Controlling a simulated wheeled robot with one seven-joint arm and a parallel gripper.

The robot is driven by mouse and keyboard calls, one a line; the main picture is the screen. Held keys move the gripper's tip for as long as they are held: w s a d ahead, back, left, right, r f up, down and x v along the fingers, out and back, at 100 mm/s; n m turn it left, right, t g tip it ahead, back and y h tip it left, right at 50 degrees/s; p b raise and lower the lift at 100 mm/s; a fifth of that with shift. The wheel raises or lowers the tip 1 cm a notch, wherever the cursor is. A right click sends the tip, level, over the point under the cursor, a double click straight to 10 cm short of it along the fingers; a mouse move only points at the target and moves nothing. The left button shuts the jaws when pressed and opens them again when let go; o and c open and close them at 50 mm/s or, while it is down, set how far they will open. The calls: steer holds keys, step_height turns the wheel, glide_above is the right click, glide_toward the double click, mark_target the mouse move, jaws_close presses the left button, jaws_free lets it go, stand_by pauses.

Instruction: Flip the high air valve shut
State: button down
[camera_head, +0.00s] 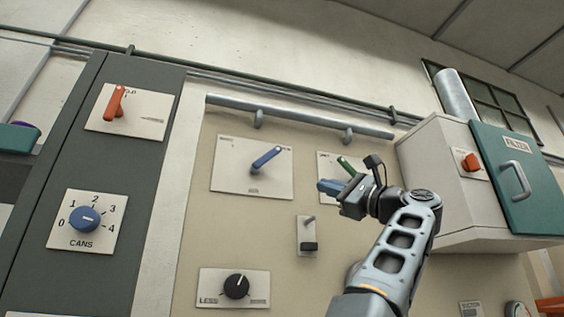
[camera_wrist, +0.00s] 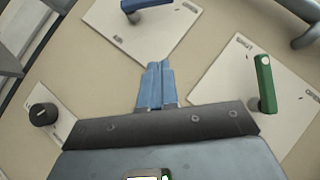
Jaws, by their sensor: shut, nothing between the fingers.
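A green lever (camera_head: 346,164) on another white plate stands partly behind my gripper, and shows whole at the right of the wrist view (camera_wrist: 265,85). An orange lever (camera_head: 116,103) points up on the dark panel at left. My gripper (camera_head: 327,187) is shut and empty, in front of the panel between the blue and green levers. Its blue fingertips show in the wrist view (camera_wrist: 158,66).
A pipe rail (camera_head: 300,117) runs above the plates. A small black switch (camera_head: 309,246) and a black dial (camera_head: 237,286) lie below. A blue CANS knob (camera_head: 84,219) is at left. A filter box (camera_head: 446,185) with a teal door (camera_head: 522,178) juts out at right.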

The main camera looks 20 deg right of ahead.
mark_target(268, 157)
steer(key=shift+s+a+r+y, duration=0.1)
steer(key=shift+s+r+y, duration=0.1)
steer(key=shift+r, duration=0.15)
steer(key=shift+s+a+r+y, duration=0.1)
steer(key=shift+r+y, duration=0.1)
steer(key=shift+r, duration=0.15)
steer(key=shift+s+a+r+p+x, duration=0.25)
steer(key=shift+p+x, duration=0.6)
steer(key=shift+x, duration=1.3)
steer(key=shift+s+a+r+p+x, duration=0.1)
steer(key=shift+s+a+p+x, duration=0.5)
steer(key=shift+x, duration=1.55)
steer(key=shift+s+d+r+p+x, duration=0.15)
steer(key=shift+p+x, duration=0.9)
steer(key=shift+x, duration=1.05)
steer(key=shift+a, duration=0.1)
steer(key=shift+r+n+g, duration=0.1)
steer(key=shift+n+g, duration=0.3)
steer(key=shift+w+r, duration=0.1)
